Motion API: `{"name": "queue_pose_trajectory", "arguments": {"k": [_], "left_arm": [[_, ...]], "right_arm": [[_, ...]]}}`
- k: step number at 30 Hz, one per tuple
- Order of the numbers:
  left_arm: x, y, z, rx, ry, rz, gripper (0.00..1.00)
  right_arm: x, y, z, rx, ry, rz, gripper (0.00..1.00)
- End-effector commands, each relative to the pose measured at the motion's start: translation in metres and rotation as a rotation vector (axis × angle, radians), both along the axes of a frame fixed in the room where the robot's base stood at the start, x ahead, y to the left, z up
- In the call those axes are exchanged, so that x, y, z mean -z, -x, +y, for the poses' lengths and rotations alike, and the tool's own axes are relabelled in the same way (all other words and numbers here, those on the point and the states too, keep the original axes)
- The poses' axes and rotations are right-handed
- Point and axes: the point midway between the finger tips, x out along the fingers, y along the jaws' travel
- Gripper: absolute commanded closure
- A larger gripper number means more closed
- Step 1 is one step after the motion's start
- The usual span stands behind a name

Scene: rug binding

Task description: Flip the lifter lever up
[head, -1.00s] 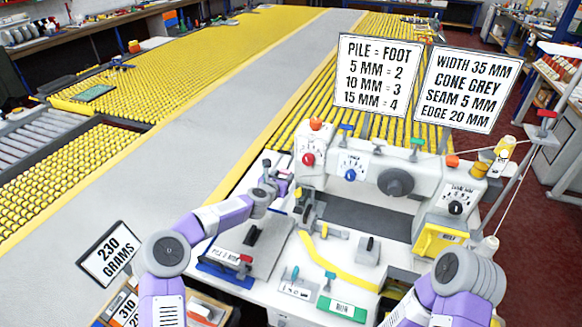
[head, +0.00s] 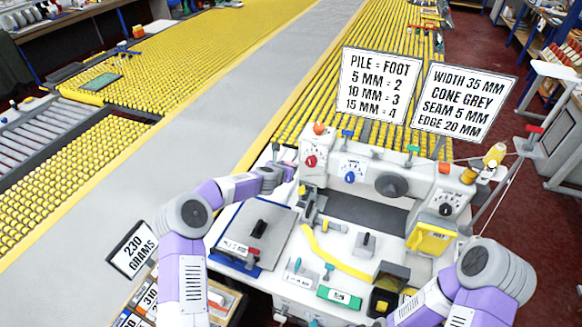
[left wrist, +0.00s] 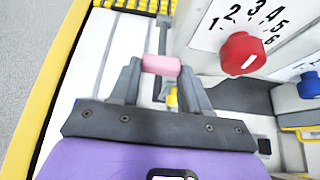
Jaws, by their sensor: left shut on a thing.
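A pink lever grip (left wrist: 160,65), seemingly the lifter lever, lies between the fingertips of my left gripper (head: 288,172) in the left wrist view. My left gripper is shut on it at the left end of the white sewing machine (head: 333,172). The lever's shaft and base are hidden behind the fingers, and I cannot tell its angle. In the head view the lever is too small and covered to make out. My right arm comes in at the lower right of the head view, but its gripper is not visible.
A red knob (left wrist: 243,53) on a numbered dial sits close to the right of the left gripper. A blue knob (left wrist: 309,85) is farther right. A yellow strip (head: 335,255) and a green-edged plate (head: 339,298) lie on the worktable. Two signs (head: 375,85) stand behind the machine.

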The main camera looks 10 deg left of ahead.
Motion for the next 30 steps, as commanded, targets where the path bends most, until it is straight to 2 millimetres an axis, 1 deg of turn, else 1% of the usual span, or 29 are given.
{"name": "queue_pose_trajectory", "arguments": {"k": [1, 9, 18, 30], "left_arm": [[-0.017, -0.004, 0.0, -0.001, 0.001, -0.016, 1.0], [-0.036, -0.009, -0.001, -0.002, 0.0, -0.018, 1.0], [-0.045, -0.013, -0.003, -0.002, 0.002, -0.019, 1.0], [-0.046, -0.014, -0.005, 0.002, 0.001, -0.021, 1.0]], "right_arm": [[-0.007, 0.0, 0.0, 0.0, 0.0, 0.0, 0.32], [-0.019, 0.0, 0.0, 0.0, 0.0, 0.0, 0.32], [-0.025, 0.0, 0.0, 0.0, 0.0, 0.0, 0.32], [-0.026, 0.0, 0.0, 0.0, 0.0, 0.0, 0.32]]}}
